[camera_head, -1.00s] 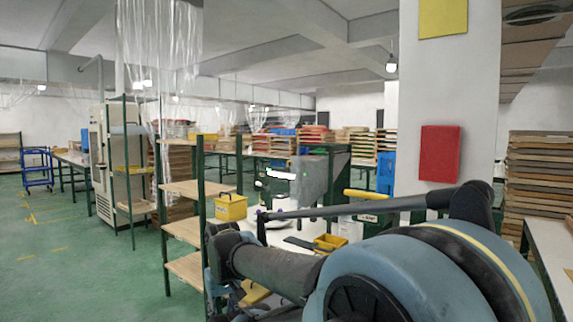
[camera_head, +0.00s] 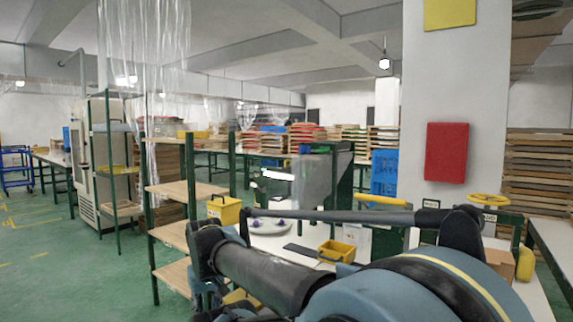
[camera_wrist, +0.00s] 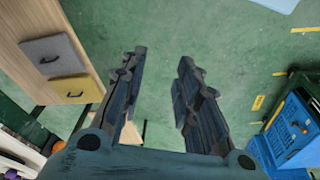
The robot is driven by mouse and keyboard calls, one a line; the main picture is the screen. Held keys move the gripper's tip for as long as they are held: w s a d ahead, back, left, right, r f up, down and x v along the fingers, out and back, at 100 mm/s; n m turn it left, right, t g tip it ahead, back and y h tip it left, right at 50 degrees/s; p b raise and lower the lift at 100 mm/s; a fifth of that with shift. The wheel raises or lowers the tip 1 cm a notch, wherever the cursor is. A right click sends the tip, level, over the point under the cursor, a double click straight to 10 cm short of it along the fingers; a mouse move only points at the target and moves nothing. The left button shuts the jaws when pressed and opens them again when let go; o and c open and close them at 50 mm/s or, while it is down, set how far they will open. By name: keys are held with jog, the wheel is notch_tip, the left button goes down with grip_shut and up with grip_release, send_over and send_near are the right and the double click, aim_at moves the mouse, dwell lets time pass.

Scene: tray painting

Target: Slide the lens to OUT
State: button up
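I cannot make out the lens or an OUT mark in either view. My gripper (camera_wrist: 160,60) is open and empty in the wrist view, its two dark fingers apart above green floor. In the head view my arm crosses the lower right foreground, and I cannot make out the fingers there.
A white table behind my arm holds a yellow bin (camera_head: 337,251) and a pale plate (camera_head: 268,227) with small purple things. A shelf rack with a yellow box (camera_head: 224,209) stands left. A pillar with a red panel (camera_head: 446,152) is at right.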

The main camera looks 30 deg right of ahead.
jog(key=w+d+r+m+t+h, duration=0.1)
jog(key=w+d+r+m+h, duration=0.3)
jog(key=w+d+r, duration=0.75)
jog(key=w+d+r+m+t+h, duration=0.1)
jog(key=w+d+r+m+h, duration=0.2)
jog(key=w+d+r+h, duration=0.75)
jog(key=w+d+r+m+t+y, duration=0.1)
jog(key=w+d+r+m, duration=0.2)
jog(key=w+d+r, duration=0.85)
jog(key=w+d+h, duration=0.1)
jog(key=w+d, duration=0.6)
jog(key=d, duration=0.1)
jog(key=w+d+f+t+h, duration=0.1)
jog(key=w+d, duration=0.6)
jog(key=d, duration=0.2)
jog(key=w+d+m+h, duration=0.1)
jog(key=w+d, duration=0.6)
jog(key=d, duration=0.2)
jog(key=shift+w+d+f+t, duration=0.1)
jog(key=shift+w+f+t, duration=0.05)
jog(key=shift+f+t, duration=0.2)
grip_shut()
